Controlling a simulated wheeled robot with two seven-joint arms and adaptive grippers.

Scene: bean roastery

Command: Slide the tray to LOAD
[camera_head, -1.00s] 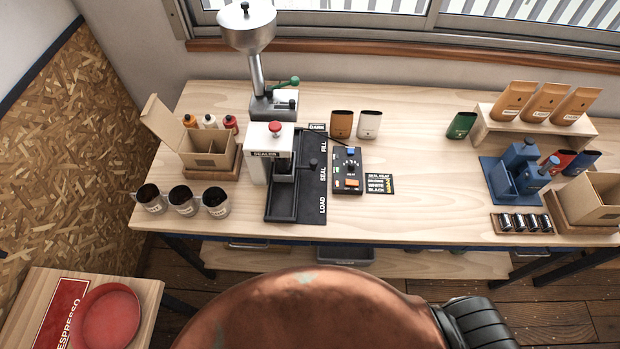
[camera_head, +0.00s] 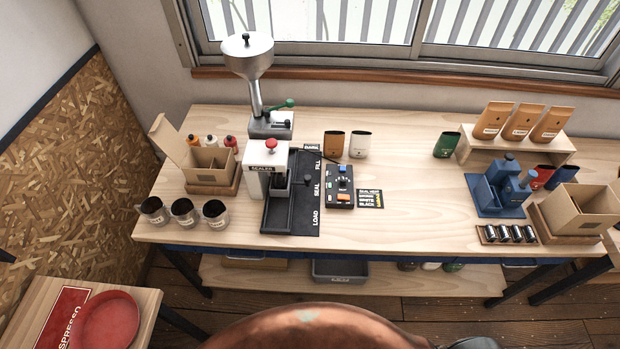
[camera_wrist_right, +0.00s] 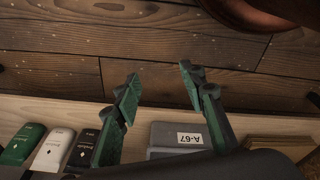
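In the head view a black station (camera_head: 308,219) on the bench carries the white words LOAD, SEAL and FILL from front to back. A dark, narrow tray-like piece (camera_head: 278,217) lies along its left side, its front end level with LOAD; its back part runs under the white sealer (camera_head: 259,182) with a red knob. A small dark knob (camera_head: 308,180) stands near SEAL. I cannot tell whether it belongs to the tray. My right gripper (camera_wrist_right: 160,75) is open and empty in the right wrist view, above the floor beside the low shelf. My left gripper is not in view.
A control box (camera_head: 340,187) and heat card (camera_head: 370,198) lie right of the station; several cups (camera_head: 184,212) stand left. A funnel filler (camera_head: 250,60) stands behind. A grey A-67 bin (camera_wrist_right: 178,135) sits on the low shelf.

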